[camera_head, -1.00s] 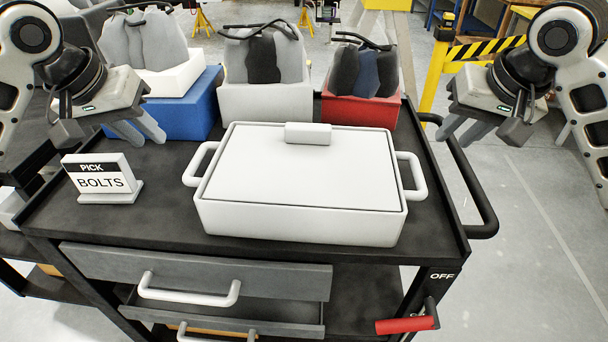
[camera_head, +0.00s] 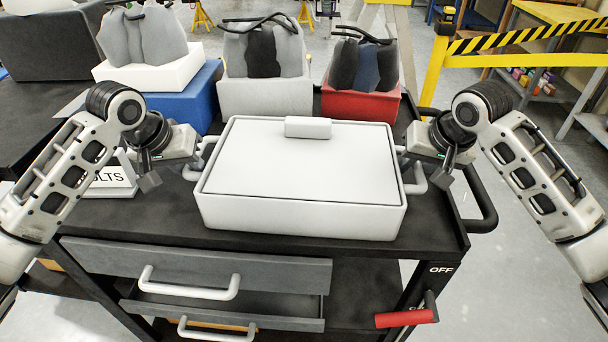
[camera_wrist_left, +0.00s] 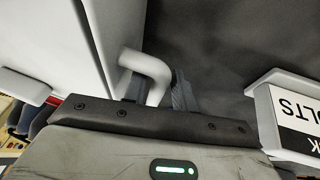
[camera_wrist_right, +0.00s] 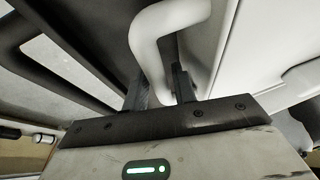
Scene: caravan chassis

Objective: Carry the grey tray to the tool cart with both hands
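The grey tray (camera_head: 302,215) is a pale, lidded box with a small block on top and a looped handle at each end. It rests flat on the black cart top (camera_head: 300,250). My left gripper (camera_head: 172,172) is at the left handle. In the left wrist view that handle (camera_wrist_left: 150,68) comes down between my fingers, which look apart; one is mostly hidden. My right gripper (camera_head: 425,170) is at the right handle. In the right wrist view that handle (camera_wrist_right: 152,45) passes between my open fingers. Neither gripper appears closed.
A white box (camera_head: 265,100), a blue box (camera_head: 190,108) and a red box (camera_head: 360,106) holding bags stand behind the tray. A BOLTS sign (camera_head: 115,178) stands close to my left gripper. A black side rail (camera_head: 482,195) lies beside my right gripper. An upper drawer (camera_head: 200,268) sits partly open.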

